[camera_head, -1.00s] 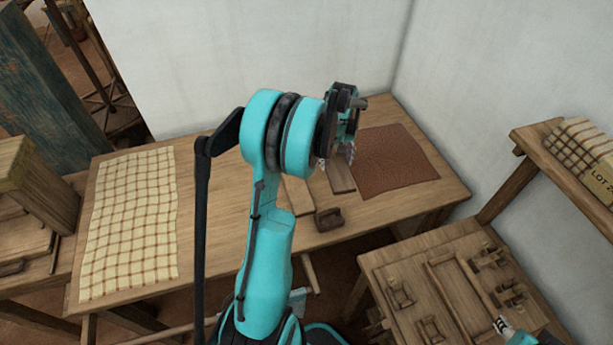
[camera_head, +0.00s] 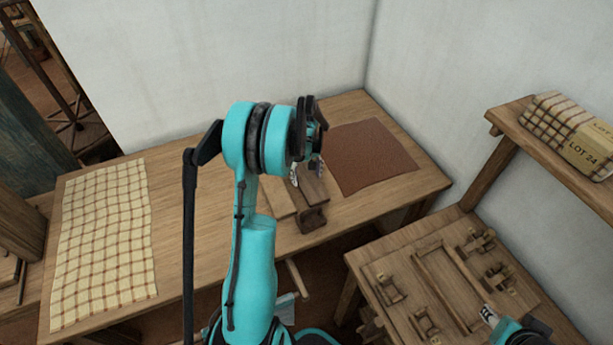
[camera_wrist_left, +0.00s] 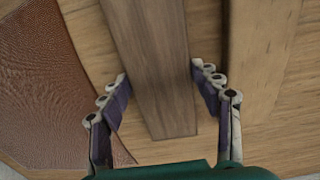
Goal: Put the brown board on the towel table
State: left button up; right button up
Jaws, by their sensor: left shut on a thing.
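The brown board (camera_head: 312,187) is a narrow, dark plank on the long wooden table, between a lighter board and a reddish-brown mat. My left gripper (camera_head: 306,171) is over it. In the left wrist view the brown board (camera_wrist_left: 152,60) runs between the two fingers of my left gripper (camera_wrist_left: 160,82), which is shut on it. I cannot tell whether it is clear of the tabletop. A checked towel (camera_head: 105,235) lies flat at the left end of the long table (camera_head: 172,195). My right gripper (camera_head: 489,313) is at the lower right, its jaws too small to judge.
The lighter board (camera_head: 274,202) lies left of the brown board, and a small wooden block (camera_head: 312,219) stands at its near end. The mat (camera_head: 372,155) is to the right. A lower table (camera_head: 385,262) holds wooden parts. Folded checked cloth (camera_head: 560,125) sits on a shelf.

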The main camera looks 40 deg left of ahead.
pick_arm(q)
jog(key=shift+f, duration=0.1)
jog(key=o, duration=1.3)
